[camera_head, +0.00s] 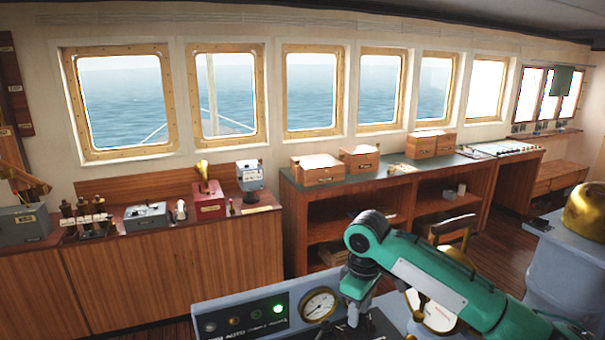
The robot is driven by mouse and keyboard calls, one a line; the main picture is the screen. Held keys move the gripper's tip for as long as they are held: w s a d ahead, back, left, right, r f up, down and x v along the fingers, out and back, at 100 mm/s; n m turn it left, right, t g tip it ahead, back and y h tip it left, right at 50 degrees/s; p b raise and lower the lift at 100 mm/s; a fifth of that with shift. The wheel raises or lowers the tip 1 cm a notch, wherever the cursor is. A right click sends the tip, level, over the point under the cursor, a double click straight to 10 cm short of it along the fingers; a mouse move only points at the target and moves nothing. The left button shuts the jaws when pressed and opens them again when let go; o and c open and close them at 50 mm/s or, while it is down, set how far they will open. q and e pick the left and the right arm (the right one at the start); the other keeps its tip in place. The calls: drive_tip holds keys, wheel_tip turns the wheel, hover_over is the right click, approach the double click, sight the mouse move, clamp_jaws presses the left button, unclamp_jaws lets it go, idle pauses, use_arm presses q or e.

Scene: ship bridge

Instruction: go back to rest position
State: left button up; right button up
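My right arm comes in from the lower right with a green link. Its dark wrist bends down over a grey console, and the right gripper (354,318) points down near the bottom edge. The fingertips are small, dark and partly cut off, so I cannot tell whether they are open or shut. No held object can be made out. My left gripper is not in view.
The grey console (225,312) with a green light (279,309) and a round gauge (319,304) lies close to my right gripper. A chair (452,230) stands behind the arm. A grey pedestal with a brass dome (586,210) is at right. Wooden cabinets (180,275) line the wall.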

drive_tip(key=s+a+f+m+t+y, duration=0.1)
drive_tip(key=s+a+f+y, duration=0.15)
drive_tip(key=s+f, duration=0.5)
drive_tip(key=s+a+f+m+y, duration=0.1)
drive_tip(key=s+a+f, duration=0.2)
drive_tip(key=s+f, duration=0.5)
drive_tip(key=s+d+f+m+t+h, duration=0.1)
drive_tip(key=s+d+f+m+h, duration=0.15)
drive_tip(key=s+d, duration=0.6)
drive_tip(key=s+d+f+m+t+h, duration=0.1)
drive_tip(key=s+d+f+m, duration=0.25)
drive_tip(key=s+d, duration=0.55)
wheel_tip(320, 180, down, 38)
drive_tip(key=s+a+g+b, duration=0.1)
drive_tip(key=s+b, duration=0.1)
drive_tip(key=b, duration=0.4)
use_arm(q)
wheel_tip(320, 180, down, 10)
drive_tip(key=b, duration=0.4)
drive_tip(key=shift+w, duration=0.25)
use_arm(e)
drive_tip(key=s+d+f+g, duration=0.1)
drive_tip(key=s+d+f, duration=0.2)
drive_tip(key=s+f, duration=1.5)
wheel_tip(320, 180, down, 4)
drive_tip(key=shift+s+f, duration=0.1)
drive_tip(key=shift+s, duration=0.25)
